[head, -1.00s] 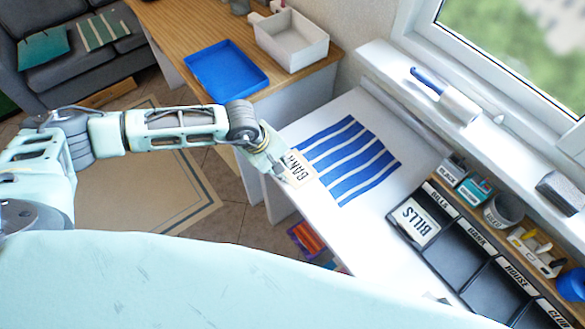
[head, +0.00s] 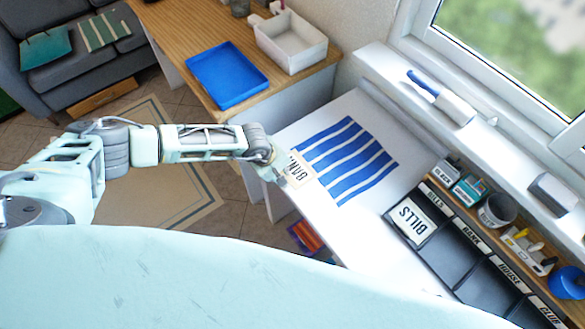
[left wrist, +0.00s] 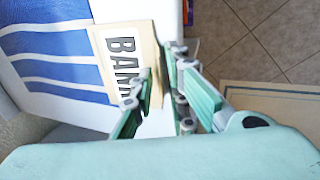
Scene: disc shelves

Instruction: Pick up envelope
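The cream envelope marked BANK (head: 300,172) lies at the near left edge of the white desk, partly on the blue-striped mat (head: 345,160). In the left wrist view the envelope (left wrist: 118,58) shows its large black lettering, with the last part hidden by a finger. My left gripper (head: 277,174) is at the envelope's outer edge. In the left wrist view its fingers (left wrist: 161,80) are apart, one over the envelope's face and one beyond its edge. I see no firm closing on it. My right gripper is out of view.
A blue tray (head: 227,75) and white bin (head: 291,42) sit on the wooden desk behind. The white desk beyond the mat is clear.

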